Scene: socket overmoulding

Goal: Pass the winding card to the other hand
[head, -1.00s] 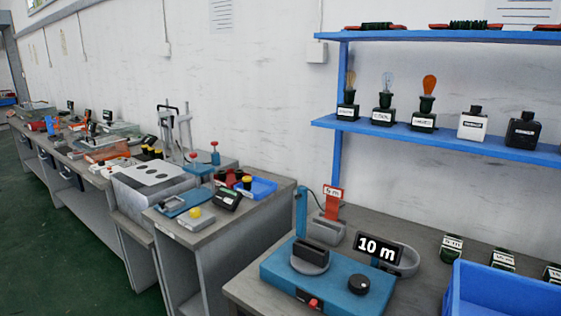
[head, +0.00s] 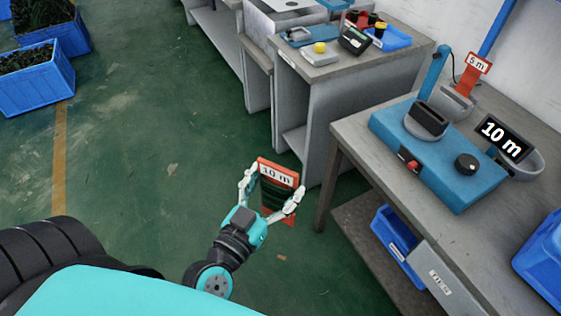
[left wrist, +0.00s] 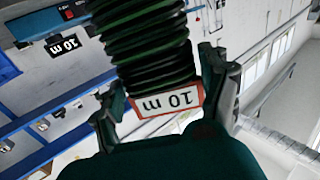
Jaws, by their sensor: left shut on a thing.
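The winding card (head: 279,174) is orange-red with a white "10 m" label and dark green cable wound round its middle. My left gripper (head: 272,196) is shut on it, one finger at each side, and holds it upright in the air over the green floor, left of the workbench. In the left wrist view the card's label (left wrist: 166,101) and the dark coils (left wrist: 148,45) fill the middle between the fingers (left wrist: 165,95). My right gripper is in neither view.
The grey workbench (head: 350,130) on the right carries a blue winding machine (head: 455,190), a "10 m" display (head: 504,139) and a "5 m" card (head: 479,64). A blue drawer bin (head: 394,245) sits below. Blue crates (head: 38,85) stand at far left.

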